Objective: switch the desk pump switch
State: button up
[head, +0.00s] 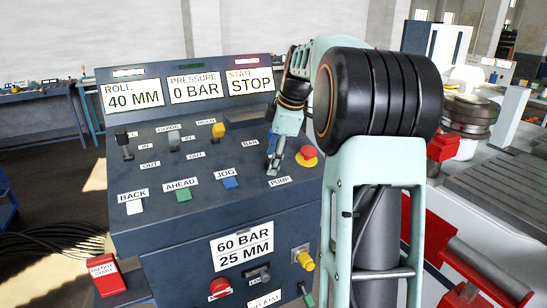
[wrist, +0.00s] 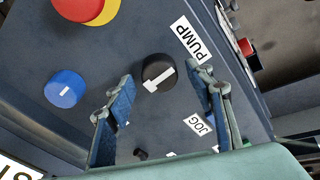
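The pump switch (wrist: 159,72) is a round black knob with a white bar marker, beside the PUMP label (wrist: 190,40) in the wrist view. Its marker lies aslant. My gripper (wrist: 161,76) is open, with one finger on each side of the knob in that view. I see gaps between the fingers and the knob, and nothing is held. In the head view my gripper (head: 272,168) points down at the sloped desk above the PUMP label (head: 280,182) and hides the knob. How far the fingertips are above the panel I cannot tell.
A red stop button (head: 307,155) stands close right of my gripper. A blue knob (wrist: 65,88) lies near the left finger in the wrist view. The blue JOG button (head: 230,183) and green AHEAD button (head: 184,195) are leftward. The display reads STOP (head: 250,86).

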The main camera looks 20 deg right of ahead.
jog(key=v, duration=1.2)
dwell(0.4)
